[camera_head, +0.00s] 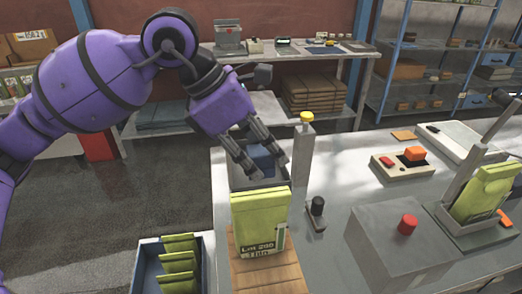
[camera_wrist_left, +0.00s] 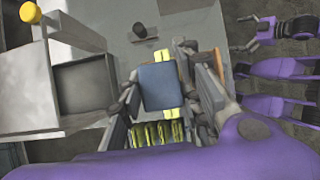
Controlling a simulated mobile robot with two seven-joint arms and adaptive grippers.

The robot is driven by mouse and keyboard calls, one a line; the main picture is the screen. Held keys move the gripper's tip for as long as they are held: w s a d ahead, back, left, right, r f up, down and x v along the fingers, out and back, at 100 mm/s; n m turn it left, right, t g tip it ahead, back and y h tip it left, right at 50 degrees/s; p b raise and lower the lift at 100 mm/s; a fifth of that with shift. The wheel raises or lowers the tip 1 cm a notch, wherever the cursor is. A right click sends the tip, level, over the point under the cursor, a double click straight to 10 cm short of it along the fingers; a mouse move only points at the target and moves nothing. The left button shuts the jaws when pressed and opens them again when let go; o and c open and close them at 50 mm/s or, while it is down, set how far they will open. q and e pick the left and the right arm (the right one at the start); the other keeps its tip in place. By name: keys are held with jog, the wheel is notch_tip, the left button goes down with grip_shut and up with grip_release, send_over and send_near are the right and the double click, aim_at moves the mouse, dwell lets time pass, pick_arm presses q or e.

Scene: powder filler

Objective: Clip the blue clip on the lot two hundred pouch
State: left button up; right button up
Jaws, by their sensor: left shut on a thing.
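The yellow-green pouch (camera_head: 260,222), labelled Lot 200, stands upright on a slatted wooden board (camera_head: 268,272) in the head view. My left gripper (camera_head: 262,168) is shut on the blue clip (camera_head: 263,158), just above and behind the pouch's top edge in the picture. In the left wrist view the blue clip (camera_wrist_left: 160,87) sits between the fingers, with yellow-green pouch ends (camera_wrist_left: 164,56) showing on either side of it. Contact between clip and pouch cannot be told. My right arm shows at the right of the wrist view; its gripper (camera_wrist_left: 246,20) is small and unclear.
A grey bin (camera_wrist_left: 84,85) stands beside the pouch. A blue crate (camera_head: 147,262) with several pouches is at front left. A yellow-topped post (camera_head: 304,145), a black knob (camera_head: 317,207) and a grey box with a red button (camera_head: 406,225) stand to the right, near another pouch (camera_head: 484,192).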

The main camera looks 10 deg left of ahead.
aim_at(267, 192)
pick_arm(q)
jog(key=shift+f+b, duration=0.4)
jog(key=shift+f, duration=0.7)
jog(key=shift+f+b, duration=0.35)
jog(key=shift+f, duration=0.7)
jog(key=shift+f+b, duration=0.45)
jog(key=shift+f, duration=0.8)
pick_arm(e)
jog(key=shift+s+d+f, duration=0.2)
jog(key=shift+d+f, duration=0.05)
jog(key=shift+f, duration=0.35)
jog(key=shift+s+d+f, duration=0.2)
jog(key=shift+d+f, duration=0.05)
jog(key=shift+f, duration=0.3)
pick_arm(q)
jog(key=shift+f+b, duration=0.4)
jog(key=shift+f, duration=0.45)
pick_arm(e)
jog(key=shift+s+a+f, duration=0.15)
jog(key=shift+s+f, duration=0.25)
jog(key=shift+f, duration=0.2)
pick_arm(q)
jog(key=o, duration=0.9)
jog(key=shift+o, duration=0.6)
pick_arm(e)
jog(key=shift+d+g, duration=0.2)
jog(key=shift+g, duration=0.1)
jog(key=shift+s, duration=0.15)
